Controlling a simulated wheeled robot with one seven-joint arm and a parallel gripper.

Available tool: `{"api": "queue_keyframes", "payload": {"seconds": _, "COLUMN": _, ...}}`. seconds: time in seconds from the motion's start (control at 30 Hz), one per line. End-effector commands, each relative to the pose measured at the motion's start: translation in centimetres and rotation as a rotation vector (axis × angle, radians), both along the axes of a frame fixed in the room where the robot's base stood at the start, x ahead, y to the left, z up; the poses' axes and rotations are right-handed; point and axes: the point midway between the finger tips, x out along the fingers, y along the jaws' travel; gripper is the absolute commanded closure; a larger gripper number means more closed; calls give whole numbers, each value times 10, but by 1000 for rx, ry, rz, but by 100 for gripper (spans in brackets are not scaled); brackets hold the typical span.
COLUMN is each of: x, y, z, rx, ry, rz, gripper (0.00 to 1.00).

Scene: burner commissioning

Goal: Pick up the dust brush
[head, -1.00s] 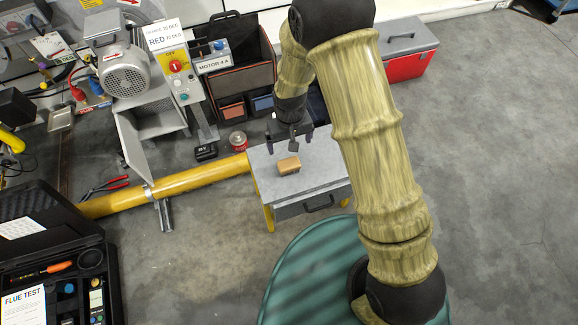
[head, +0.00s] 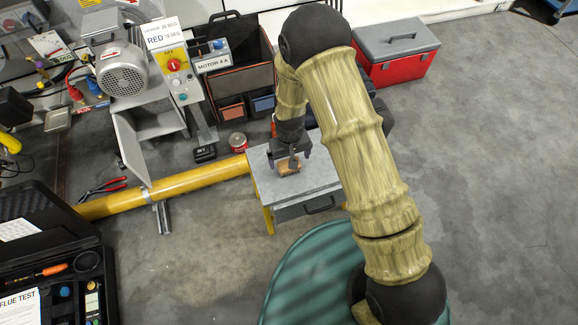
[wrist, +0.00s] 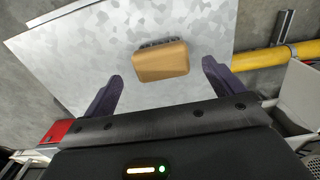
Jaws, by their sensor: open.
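The dust brush (head: 289,169) is a small block with a tan wooden back and a dark bristle edge. It lies on the grey metal top of a small stand (head: 318,184) with yellow legs. In the wrist view the brush (wrist: 161,62) lies ahead of my gripper (wrist: 162,87), between the lines of the two fingers. My gripper (head: 288,161) is open and empty, above the brush, and hides part of it in the head view. I cannot tell the exact height between them.
A yellow pipe (head: 200,180) runs along the floor up to the stand. A red and grey toolbox (head: 398,58) stands behind to the right. A red tin (head: 238,142) and an open black case (head: 60,270) are to the left. Floor at right is clear.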

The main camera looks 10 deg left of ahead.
Motion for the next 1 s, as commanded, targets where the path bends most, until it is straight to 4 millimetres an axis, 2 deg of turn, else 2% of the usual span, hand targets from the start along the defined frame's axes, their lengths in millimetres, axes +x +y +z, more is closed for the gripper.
{"api": "queue_keyframes", "payload": {"seconds": 0.1, "x": -2, "y": 2, "z": -23, "rx": -2, "ry": 3, "rz": 2, "gripper": 6}}
{"api": "queue_keyframes", "payload": {"seconds": 0.27, "x": -2, "y": 2, "z": -41, "rx": -1, "ry": 1, "rz": 1, "gripper": 6}}
{"api": "queue_keyframes", "payload": {"seconds": 0.83, "x": -1, "y": 2, "z": -42, "rx": 0, "ry": 0, "rz": 1, "gripper": 6}}
{"api": "queue_keyframes", "payload": {"seconds": 0.87, "x": -1, "y": 2, "z": -42, "rx": 0, "ry": 0, "rz": 2, "gripper": 10}}
{"api": "queue_keyframes", "payload": {"seconds": 1.0, "x": -1, "y": 2, "z": -42, "rx": 0, "ry": 0, "rz": 2, "gripper": 38}}
